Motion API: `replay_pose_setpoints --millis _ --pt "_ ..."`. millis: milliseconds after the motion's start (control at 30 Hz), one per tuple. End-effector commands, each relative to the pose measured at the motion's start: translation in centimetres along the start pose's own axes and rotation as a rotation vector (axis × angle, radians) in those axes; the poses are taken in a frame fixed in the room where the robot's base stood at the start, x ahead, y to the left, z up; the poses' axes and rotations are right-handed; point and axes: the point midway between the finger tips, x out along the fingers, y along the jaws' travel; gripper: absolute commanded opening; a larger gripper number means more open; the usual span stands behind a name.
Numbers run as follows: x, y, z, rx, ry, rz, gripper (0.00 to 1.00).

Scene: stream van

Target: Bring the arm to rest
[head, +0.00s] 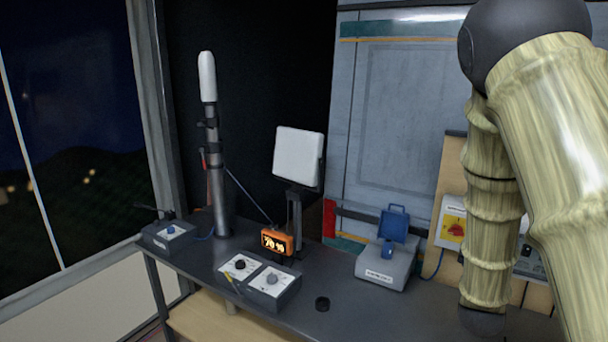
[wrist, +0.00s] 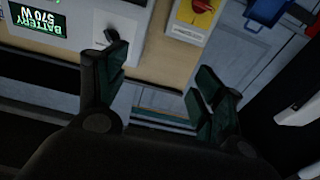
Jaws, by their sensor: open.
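My arm (head: 492,195), in a bamboo-like finish, fills the right side of the head view. It bends at a dark joint near the top and reaches down past the right part of the bench. My gripper (wrist: 158,82) shows in the wrist view with its two dark green fingers spread wide apart. Nothing is between the fingers. Its end is not visible in the head view. Behind the fingers are a wooden panel, a battery display (wrist: 38,20) reading 570 W, and a red-and-yellow rotary switch (wrist: 196,12).
The bench front has some clear room.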

Motion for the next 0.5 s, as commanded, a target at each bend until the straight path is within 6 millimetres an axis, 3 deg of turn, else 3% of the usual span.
replay_pose_setpoints --millis 67,267,500 --pt "0.0 0.0 0.4 -0.001 -0.005 -0.001 0.68" --pt "-0.9 0.0 4.2 -0.021 -0.075 -0.013 0.68" --pt "-2.5 -0.5 9.6 -0.048 -0.179 -0.039 0.68"
